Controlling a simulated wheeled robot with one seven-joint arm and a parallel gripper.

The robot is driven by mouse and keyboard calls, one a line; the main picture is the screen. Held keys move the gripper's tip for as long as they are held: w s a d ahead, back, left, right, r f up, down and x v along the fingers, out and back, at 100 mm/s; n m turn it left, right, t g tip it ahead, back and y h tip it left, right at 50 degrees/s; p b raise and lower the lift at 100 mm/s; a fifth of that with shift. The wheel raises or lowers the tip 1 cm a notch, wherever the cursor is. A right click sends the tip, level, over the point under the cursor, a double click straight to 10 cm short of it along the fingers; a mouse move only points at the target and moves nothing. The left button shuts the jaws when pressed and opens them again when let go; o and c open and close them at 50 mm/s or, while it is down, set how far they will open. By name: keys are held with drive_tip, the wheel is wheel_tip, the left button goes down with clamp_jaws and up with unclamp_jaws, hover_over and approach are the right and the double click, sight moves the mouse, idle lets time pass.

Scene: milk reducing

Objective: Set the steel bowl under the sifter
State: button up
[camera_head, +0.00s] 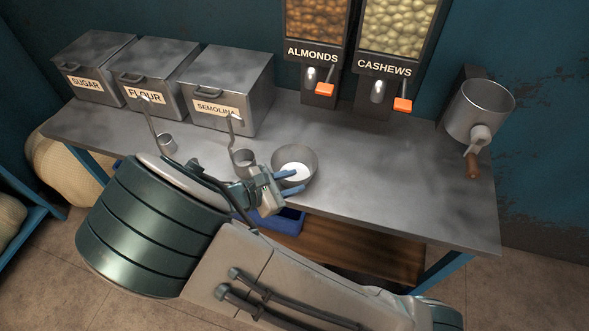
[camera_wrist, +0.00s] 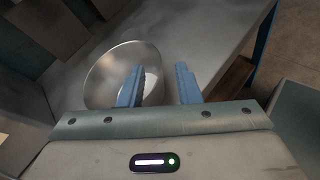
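The steel bowl (camera_head: 309,160) stands on the metal counter, right of the middle bin's scoops, with something white inside. In the wrist view the bowl (camera_wrist: 103,75) fills the left centre. My gripper (camera_head: 291,182) is at the bowl's near side, with its blue fingers apart. In the wrist view my gripper (camera_wrist: 160,86) has its left finger over the bowl's inside and its right finger outside, the rim between them. A gap shows between the right finger and the rim. The sifter (camera_head: 478,112), a steel cylinder with a wooden-handled crank, is fixed on the wall at the right.
Bins for sugar (camera_head: 93,68), flour (camera_head: 157,78) and semolina (camera_head: 229,90) line the back left. Two scoops (camera_head: 166,144) (camera_head: 243,162) are near them. Almond (camera_head: 318,86) and cashew (camera_head: 378,98) dispensers hang behind. The counter (camera_head: 400,190) between bowl and sifter is clear.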

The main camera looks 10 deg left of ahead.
drive_tip(key=x, duration=0.4)
drive_tip(key=shift+w+a+f, duration=0.1)
drive_tip(key=shift+a+f, duration=0.05)
drive_tip(key=shift+f, duration=0.1)
clamp_jaws()
drive_tip(key=shift+r, duration=0.1)
